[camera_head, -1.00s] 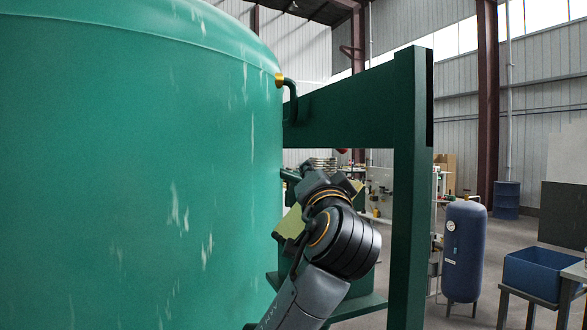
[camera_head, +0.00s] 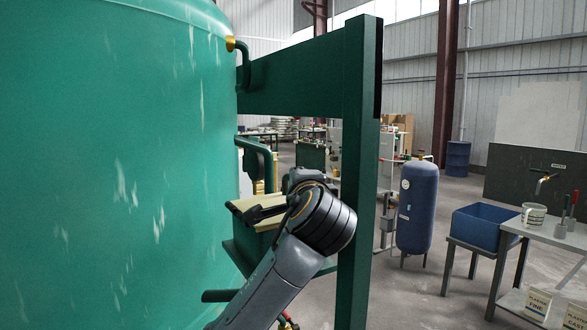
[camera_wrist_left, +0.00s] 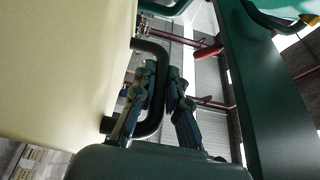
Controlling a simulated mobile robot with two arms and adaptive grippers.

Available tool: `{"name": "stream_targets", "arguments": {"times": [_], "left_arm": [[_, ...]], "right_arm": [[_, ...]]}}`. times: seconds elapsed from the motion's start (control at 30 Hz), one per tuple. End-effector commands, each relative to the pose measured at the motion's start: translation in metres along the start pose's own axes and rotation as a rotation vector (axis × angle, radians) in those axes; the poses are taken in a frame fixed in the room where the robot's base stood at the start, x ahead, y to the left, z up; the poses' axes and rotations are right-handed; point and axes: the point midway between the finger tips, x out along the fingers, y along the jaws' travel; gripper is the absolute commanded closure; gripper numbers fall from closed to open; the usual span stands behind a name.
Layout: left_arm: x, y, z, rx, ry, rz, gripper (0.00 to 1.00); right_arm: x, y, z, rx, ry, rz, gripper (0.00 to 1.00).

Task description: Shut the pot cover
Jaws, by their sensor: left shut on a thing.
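The large green pot (camera_head: 110,160) fills the left of the head view. A cream slab (camera_head: 258,208) that looks like part of its cover shows beside the pot wall, behind my arm. In the left wrist view the cream face (camera_wrist_left: 65,60) fills the left side, with a curved dark green handle (camera_wrist_left: 152,122) along its edge. My left gripper (camera_wrist_left: 163,77) has its two fingers on either side of this handle and is shut on it. In the head view my wrist hides much of the grasp. My right gripper is not in view.
A green post (camera_head: 358,180) and beam (camera_head: 300,78) stand close to my left arm. To the right are a blue tank (camera_head: 416,208), a blue bin (camera_head: 484,232) on a stand and a grey table (camera_head: 552,236) with a mug.

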Motion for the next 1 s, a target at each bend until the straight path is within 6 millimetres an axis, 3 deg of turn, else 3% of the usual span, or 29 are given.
{"name": "stream_targets", "arguments": {"times": [0.2, 0.23, 0.33, 0.83, 1.0], "left_arm": [[0.000, 0.002, 0.000, 0.014, -0.001, 0.005, 1.00], [0.000, 0.002, 0.000, 0.014, -0.001, 0.005, 0.83], [0.000, 0.001, 0.000, 0.013, -0.001, 0.004, 0.64], [0.000, 0.000, 0.000, 0.006, -0.001, 0.000, 0.64], [-0.002, -0.011, 0.003, -0.085, -0.001, -0.039, 0.64]], "right_arm": [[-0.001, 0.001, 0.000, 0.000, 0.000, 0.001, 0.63], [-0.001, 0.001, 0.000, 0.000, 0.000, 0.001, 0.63], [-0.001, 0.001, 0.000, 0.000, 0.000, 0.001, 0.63], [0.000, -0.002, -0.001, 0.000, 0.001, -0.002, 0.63], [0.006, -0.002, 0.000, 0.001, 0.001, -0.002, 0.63]]}}
